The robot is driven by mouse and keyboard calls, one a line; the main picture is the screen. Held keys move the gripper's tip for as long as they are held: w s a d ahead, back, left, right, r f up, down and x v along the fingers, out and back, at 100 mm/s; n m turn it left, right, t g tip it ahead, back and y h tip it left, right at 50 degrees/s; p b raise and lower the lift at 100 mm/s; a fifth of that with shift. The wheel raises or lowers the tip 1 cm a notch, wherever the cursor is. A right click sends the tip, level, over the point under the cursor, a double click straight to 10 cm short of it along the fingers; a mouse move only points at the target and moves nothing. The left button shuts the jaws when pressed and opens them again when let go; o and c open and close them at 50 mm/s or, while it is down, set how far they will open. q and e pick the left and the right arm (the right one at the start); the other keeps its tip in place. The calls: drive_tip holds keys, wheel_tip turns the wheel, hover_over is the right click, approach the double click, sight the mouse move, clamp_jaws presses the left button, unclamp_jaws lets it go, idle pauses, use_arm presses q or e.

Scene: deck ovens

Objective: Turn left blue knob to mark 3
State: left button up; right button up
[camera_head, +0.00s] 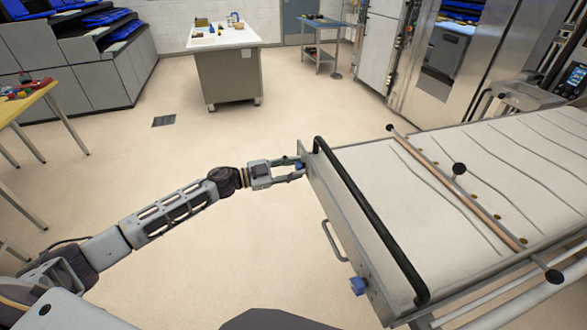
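The left blue knob (299,165) is at the far end of the end panel of the long cream-topped deck unit (350,160). It is small in view and partly hidden by my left gripper (290,170). That gripper reaches in from the left, with its fingertips apart at the knob. I cannot tell whether the fingers press on it. A second blue knob (358,285) sits at the near end of the same panel, with nothing touching it. The mark numbers are too small to read. My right gripper is not in view.
A black handrail (370,220) runs along the unit's end above the panel. A metal handle (334,240) sticks out between the two knobs. A worktable (222,40) stands at the back and a yellow-topped table (25,103) at the left. The floor around my arm is clear.

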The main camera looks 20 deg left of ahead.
use_arm(q)
drive_tip(key=shift+c, duration=1)
drive_tip(key=shift+m, duration=0.8)
drive_tip(key=o, duration=1.1)
drive_tip(key=v, duration=1.2)
